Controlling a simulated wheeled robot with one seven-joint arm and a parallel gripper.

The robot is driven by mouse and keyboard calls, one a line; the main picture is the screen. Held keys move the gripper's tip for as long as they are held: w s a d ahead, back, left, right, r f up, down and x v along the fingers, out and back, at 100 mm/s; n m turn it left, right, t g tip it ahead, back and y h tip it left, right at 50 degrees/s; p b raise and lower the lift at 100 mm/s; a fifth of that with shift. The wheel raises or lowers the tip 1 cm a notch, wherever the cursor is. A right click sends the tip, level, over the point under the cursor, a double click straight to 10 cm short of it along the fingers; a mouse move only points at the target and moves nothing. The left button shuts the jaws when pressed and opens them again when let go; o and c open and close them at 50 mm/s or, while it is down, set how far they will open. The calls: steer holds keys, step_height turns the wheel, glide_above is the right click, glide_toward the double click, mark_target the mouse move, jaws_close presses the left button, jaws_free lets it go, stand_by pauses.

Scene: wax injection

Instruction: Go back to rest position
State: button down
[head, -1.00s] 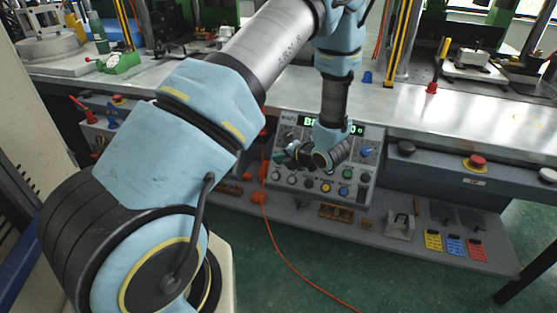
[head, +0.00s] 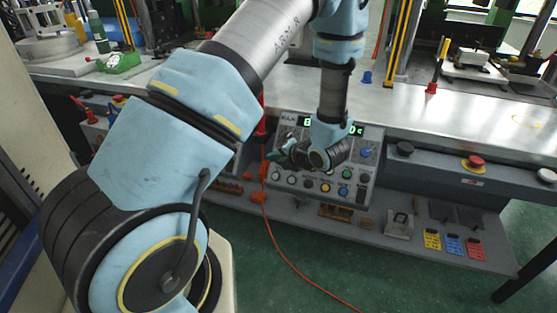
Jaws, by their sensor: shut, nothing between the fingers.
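My arm reaches from the lower left across the top of the head view and bends down in front of the control panel (head: 283,178). My gripper (head: 277,156) is small at the end of the wrist, pointing left, close in front of the panel's upper left part. It looks shut, with nothing seen in it. I cannot tell whether it touches the panel. The wrist hides the middle of the panel and most of its green display (head: 309,124). Several knobs and coloured buttons show on the panel below and right of the wrist.
The metal workbench (head: 440,107) runs behind the panel. A red button (head: 476,161) and black and white knobs are on its front at right. A lower shelf (head: 375,234) holds small tools and coloured boxes. An orange cable (head: 285,258) lies on the clear green floor.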

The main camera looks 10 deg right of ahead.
steer(key=shift+w, duration=0.1)
stand_by(0.4)
steer(key=a+r+m+g+h, duration=0.4)
steer(key=r+m+h, duration=0.4)
steer(key=m, duration=0.8)
steer(key=s+a+r+m+g+y, duration=0.2)
steer(key=s+a+r+m+g, duration=0.2)
steer(key=s+a+r+m, duration=0.3)
steer(key=s+a+m, duration=0.5)
steer(key=m, duration=0.1)
steer(key=shift+s+a, duration=0.25)
steer(key=shift+a, duration=0.15)
steer(key=c, duration=1.5)
jaws_free()
steer(key=shift+r, duration=0.1)
